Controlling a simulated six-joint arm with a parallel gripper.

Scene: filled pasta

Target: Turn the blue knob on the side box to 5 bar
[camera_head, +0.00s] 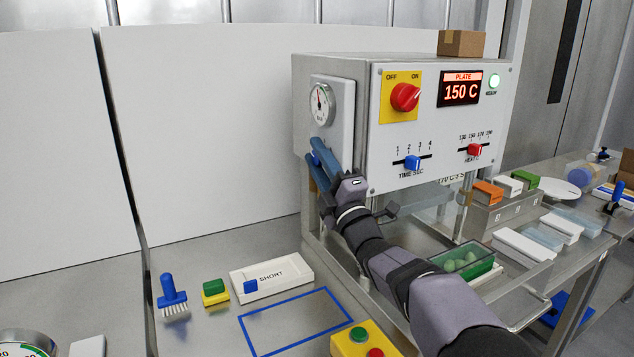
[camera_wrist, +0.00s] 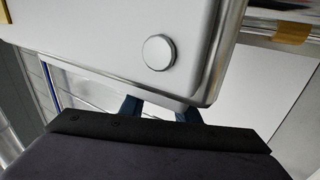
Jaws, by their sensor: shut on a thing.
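The side box (camera_head: 345,112) is a pale panel on the left face of the heated-plate machine. Its round white dial gauge (camera_head: 322,104) has a needle pointing up and slightly left; the numbers are too small to read. The blue knob (camera_head: 316,159) sits low on the side box, mostly hidden by my fingers. My gripper (camera_head: 313,150) has its two blue fingers around the knob and is shut on it. In the wrist view the finger ends (camera_wrist: 160,107) go out of sight behind a pale box edge, and the knob is not visible there.
The machine front carries a red OFF/ON switch (camera_head: 405,97), a plate display (camera_head: 461,89) reading 150 C, and blue and red sliders. A blue-handled brush (camera_head: 172,295), a SHORT block (camera_head: 284,278) and a yellow button box (camera_head: 350,342) stand on the bench below.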

